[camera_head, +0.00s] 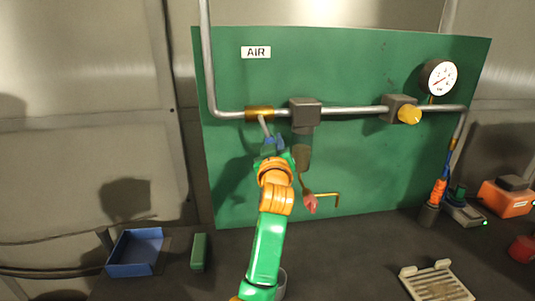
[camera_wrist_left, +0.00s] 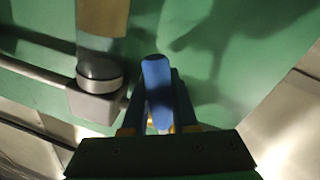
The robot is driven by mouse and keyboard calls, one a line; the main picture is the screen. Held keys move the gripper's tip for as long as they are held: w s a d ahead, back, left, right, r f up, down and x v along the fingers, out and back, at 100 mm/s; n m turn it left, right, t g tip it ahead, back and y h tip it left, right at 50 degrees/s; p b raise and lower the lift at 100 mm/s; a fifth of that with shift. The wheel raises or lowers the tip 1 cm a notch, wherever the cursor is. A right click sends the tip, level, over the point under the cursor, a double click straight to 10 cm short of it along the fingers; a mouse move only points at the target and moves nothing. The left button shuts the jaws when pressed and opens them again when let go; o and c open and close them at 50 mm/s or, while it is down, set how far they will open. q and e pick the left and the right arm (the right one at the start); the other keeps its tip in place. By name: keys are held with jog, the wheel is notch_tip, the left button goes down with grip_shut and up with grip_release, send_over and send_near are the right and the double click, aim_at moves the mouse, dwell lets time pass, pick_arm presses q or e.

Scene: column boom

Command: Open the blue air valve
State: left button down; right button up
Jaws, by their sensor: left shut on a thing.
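The air valve has a brass body (camera_head: 259,112) on the horizontal pipe at the left of the green panel, below the "AIR" label. Its grey lever (camera_head: 264,126) points down and slightly right, across the pipe. My left gripper (camera_head: 272,145) is at the lever's lower end and hides most of the grip there. In the left wrist view, the rounded blue handle (camera_wrist_left: 157,82) stands between the two fingers of my left gripper (camera_wrist_left: 158,115), which are shut on it. My right gripper is in neither view.
A grey block with a hanging bowl (camera_head: 305,112) is just right of the valve. Farther right are a yellow knob (camera_head: 409,115) and a gauge (camera_head: 438,77). A red-handled hook piece (camera_head: 311,203) hangs below. A blue tray (camera_head: 136,252) lies left on the dark bench.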

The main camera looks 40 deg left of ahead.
pick_arm(q)
jog(key=shift+w+d+r+n+y+b, duration=0.15)
jog(key=shift+w+d+r+n+b, duration=0.15)
jog(key=shift+n+b, duration=0.3)
jog(key=shift+w+d+r+n+y+b, duration=0.2)
jog(key=shift+w+n+b, duration=0.15)
jog(key=shift+n, duration=0.45)
jog(key=shift+r, duration=0.1)
jog(key=c, duration=0.8)
grip_release()
jog(key=shift+o, duration=0.6)
jog(key=shift+w+a, duration=0.1)
jog(key=shift+f, duration=0.2)
